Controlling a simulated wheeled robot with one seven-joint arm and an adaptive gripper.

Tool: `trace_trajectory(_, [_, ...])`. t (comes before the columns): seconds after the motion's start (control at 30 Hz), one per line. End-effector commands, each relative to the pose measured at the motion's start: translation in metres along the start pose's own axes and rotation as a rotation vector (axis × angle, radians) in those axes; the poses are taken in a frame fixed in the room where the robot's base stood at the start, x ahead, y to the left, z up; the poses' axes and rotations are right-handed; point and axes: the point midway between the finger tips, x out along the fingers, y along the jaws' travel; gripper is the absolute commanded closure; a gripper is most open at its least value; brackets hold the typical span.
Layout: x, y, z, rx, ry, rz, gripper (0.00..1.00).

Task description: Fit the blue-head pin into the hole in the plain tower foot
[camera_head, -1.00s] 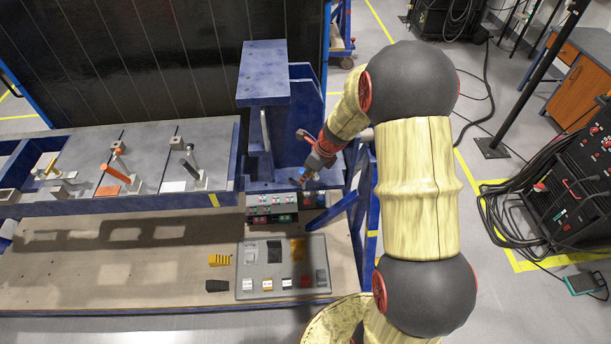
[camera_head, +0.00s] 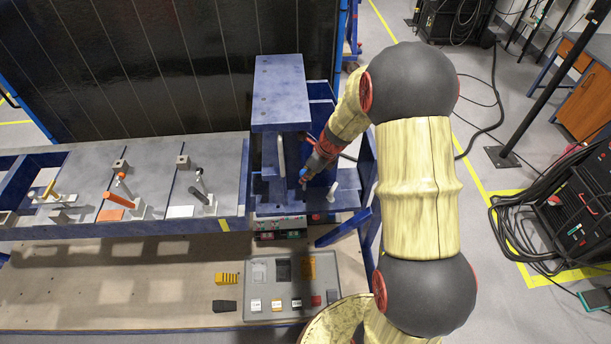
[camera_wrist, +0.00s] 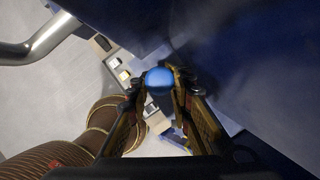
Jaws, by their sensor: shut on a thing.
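My gripper (camera_head: 303,178) is shut on the blue-head pin (camera_wrist: 159,79). In the wrist view the round blue head sits between the two fingertips, and the rest of the pin is hidden below it. In the head view the gripper is low beside the blue tower (camera_head: 278,92), just above its foot (camera_head: 338,197) on the right side. The hole in the foot cannot be made out, and I cannot tell whether the pin touches the foot.
A pale upright bar (camera_head: 281,155) stands left of my gripper. The blue table at left carries toggle clamps with an orange handle (camera_head: 116,200) and a black one (camera_head: 198,190). A grey tray (camera_head: 262,316) with small parts lies on the lower shelf.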

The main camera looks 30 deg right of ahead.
Motion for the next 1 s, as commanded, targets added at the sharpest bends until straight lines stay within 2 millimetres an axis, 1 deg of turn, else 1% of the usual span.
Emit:
trace_trajectory(0.07, [-0.002, -0.001, 0.0, 0.007, -0.003, 0.008, 1.0])
trace_trajectory(0.7, [0.048, -0.001, -0.02, 0.008, -0.003, 0.009, 1.0])
trace_trajectory(0.83, [0.053, -0.001, -0.022, 0.008, -0.003, 0.009, 1.0])
trace_trajectory(1.0, [0.053, -0.001, -0.022, 0.008, -0.003, 0.009, 1.0])
